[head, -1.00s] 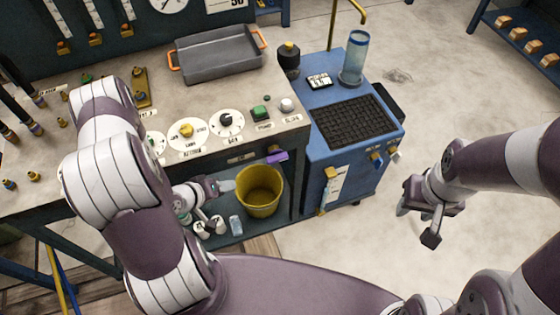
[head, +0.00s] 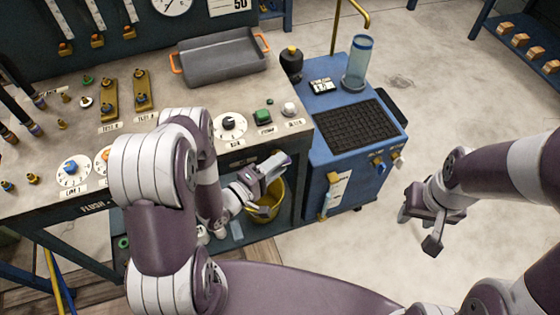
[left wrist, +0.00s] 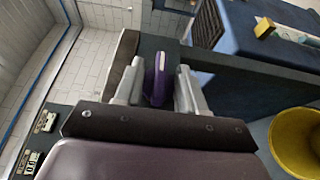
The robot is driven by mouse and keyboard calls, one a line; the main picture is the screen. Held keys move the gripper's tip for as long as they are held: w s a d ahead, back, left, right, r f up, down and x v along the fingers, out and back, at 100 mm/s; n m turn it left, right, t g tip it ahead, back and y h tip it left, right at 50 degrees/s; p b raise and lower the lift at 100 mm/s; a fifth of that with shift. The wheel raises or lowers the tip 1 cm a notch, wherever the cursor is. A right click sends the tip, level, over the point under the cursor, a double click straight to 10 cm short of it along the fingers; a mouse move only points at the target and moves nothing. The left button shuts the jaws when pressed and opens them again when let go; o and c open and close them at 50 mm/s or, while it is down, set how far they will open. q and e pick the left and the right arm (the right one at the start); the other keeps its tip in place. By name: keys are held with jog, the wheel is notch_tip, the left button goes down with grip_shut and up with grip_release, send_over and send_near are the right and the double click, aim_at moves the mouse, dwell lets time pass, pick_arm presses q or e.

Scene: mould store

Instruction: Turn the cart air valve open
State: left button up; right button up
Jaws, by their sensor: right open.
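A purple lever (left wrist: 158,80) with a pale strip shows in the left wrist view, at the front edge of the workbench near its right end. I cannot read a label that marks it as the cart air valve. My left gripper (head: 277,166) is at this lever. In the left wrist view the two fingers of my left gripper (left wrist: 160,92) stand on either side of it, with narrow gaps showing. In the head view the fingers mostly hide the lever. My right gripper (head: 418,229) is open and empty, over the floor at the right.
A yellow bucket (head: 268,205) sits on the lower shelf below my left gripper. Dials and buttons line the bench top (head: 225,95). Floor on the right is clear.

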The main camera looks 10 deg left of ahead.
pick_arm(q)
jog(key=shift+w+d, duration=0.4)
jog(key=shift+w, duration=0.15)
grip_shut()
